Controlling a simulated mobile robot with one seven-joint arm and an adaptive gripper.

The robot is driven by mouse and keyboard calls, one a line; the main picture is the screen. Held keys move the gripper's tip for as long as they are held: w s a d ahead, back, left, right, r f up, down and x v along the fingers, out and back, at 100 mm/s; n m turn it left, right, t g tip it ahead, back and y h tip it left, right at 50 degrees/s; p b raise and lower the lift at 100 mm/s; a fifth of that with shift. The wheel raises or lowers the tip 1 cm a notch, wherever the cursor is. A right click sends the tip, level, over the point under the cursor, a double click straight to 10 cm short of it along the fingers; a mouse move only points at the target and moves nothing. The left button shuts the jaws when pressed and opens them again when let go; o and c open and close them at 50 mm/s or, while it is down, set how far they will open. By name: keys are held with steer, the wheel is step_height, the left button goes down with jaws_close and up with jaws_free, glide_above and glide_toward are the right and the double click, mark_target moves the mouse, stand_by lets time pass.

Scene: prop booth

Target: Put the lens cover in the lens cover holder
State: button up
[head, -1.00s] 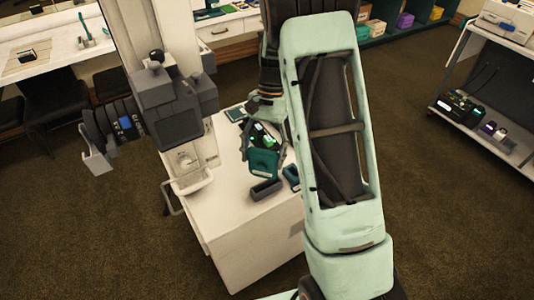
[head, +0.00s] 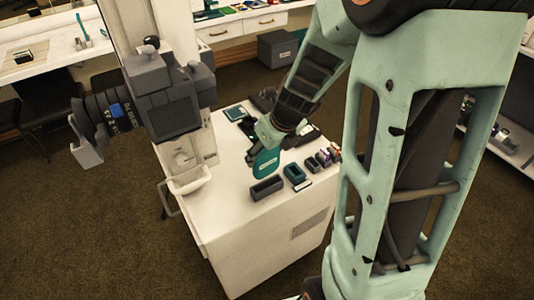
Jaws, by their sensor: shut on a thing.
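My gripper (head: 268,142) is shut on a flat teal piece, which I take for the lens cover (head: 265,163). The cover hangs down from the fingers, roughly upright, with a pale mark on its face. A dark grey open-topped holder (head: 267,188) stands on the white cabinet top just below the cover in the picture. A smaller teal open-topped box (head: 296,174) stands right of it. I cannot tell for certain which of the two is the lens cover holder. The fingertips are small and partly hidden by the cover.
The white cabinet top (head: 230,190) has several small dark and coloured items (head: 324,158) at its right. A camera rig (head: 165,100) stands at its left edge. A teal booklet (head: 235,113) lies at the back. My arm links cover the right side.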

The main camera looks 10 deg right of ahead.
mark_target(268, 168)
steer(key=shift+d+m, duration=0.1)
steer(key=shift+m, duration=0.3)
steer(key=shift+f, duration=0.2)
step_height(268, 168, down, 4)
steer(key=b, duration=0.4)
steer(key=shift+r+b, duration=0.25)
steer(key=shift+b, duration=0.05)
steer(key=shift+f, duration=0.3)
stand_by(0.5)
steer(key=shift+f, duration=0.2)
stand_by(0.3)
steer(key=shift+f+b, duration=0.45)
steer(key=shift+f, duration=0.3)
steer(key=shift+f, duration=0.15)
steer(key=shift+f+b, duration=0.7)
steer(key=shift+f, duration=0.1)
